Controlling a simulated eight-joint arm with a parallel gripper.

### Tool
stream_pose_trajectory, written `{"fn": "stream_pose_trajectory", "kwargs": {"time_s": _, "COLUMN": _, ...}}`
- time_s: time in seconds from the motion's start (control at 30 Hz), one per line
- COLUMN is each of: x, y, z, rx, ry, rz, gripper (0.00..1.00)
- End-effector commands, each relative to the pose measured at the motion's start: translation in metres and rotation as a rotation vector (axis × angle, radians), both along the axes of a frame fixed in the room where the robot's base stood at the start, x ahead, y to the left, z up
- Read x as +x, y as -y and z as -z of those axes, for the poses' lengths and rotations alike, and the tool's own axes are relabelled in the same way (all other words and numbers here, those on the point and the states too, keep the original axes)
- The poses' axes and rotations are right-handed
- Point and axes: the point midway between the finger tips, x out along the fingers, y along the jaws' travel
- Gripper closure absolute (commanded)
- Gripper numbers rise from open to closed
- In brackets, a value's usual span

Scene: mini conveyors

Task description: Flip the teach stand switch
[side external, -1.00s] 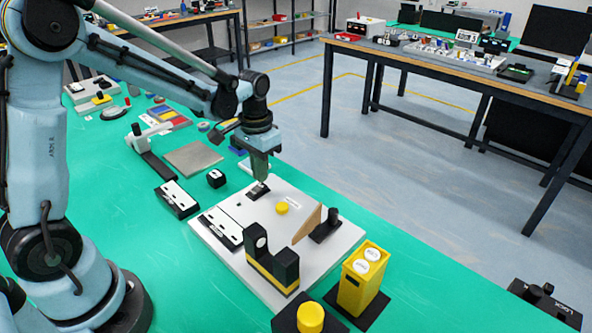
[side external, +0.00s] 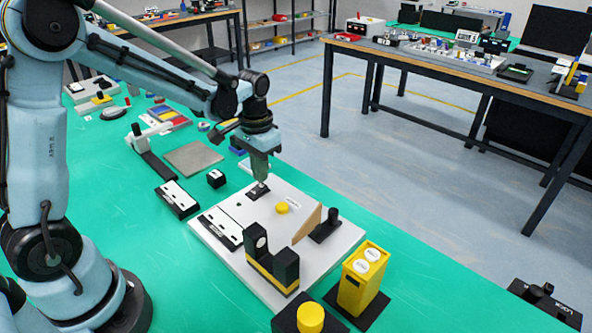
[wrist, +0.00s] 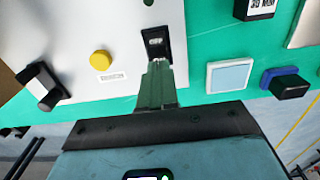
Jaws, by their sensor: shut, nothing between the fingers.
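The switch (wrist: 155,40) is a small black plate with a light lever, set near the edge of the white board (side external: 315,260). In the side external view the switch (side external: 257,193) sits at the board's far corner, right below my gripper (side external: 261,180). In the wrist view my gripper (wrist: 160,68) is shut and empty, its fingertips at the near edge of the switch plate. They partly cover the switch, and I cannot tell whether they touch the lever.
The board also carries a yellow button (side external: 282,208), a wooden wedge (side external: 307,224) and a black-and-yellow block (side external: 272,262). A yellow box (side external: 361,280) stands beside the board. A small black cube (side external: 216,179) and a grey plate (side external: 193,158) lie on the green table.

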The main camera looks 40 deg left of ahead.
Motion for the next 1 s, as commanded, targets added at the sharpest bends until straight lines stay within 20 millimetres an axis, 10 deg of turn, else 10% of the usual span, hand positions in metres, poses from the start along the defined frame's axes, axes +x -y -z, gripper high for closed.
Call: {"fn": "stream_pose_trajectory", "kwargs": {"time_s": 1.0, "x": 0.0003, "y": 0.0, "z": 0.0097, "rx": 0.0, "ry": 0.0, "rz": 0.0, "gripper": 1.0}}
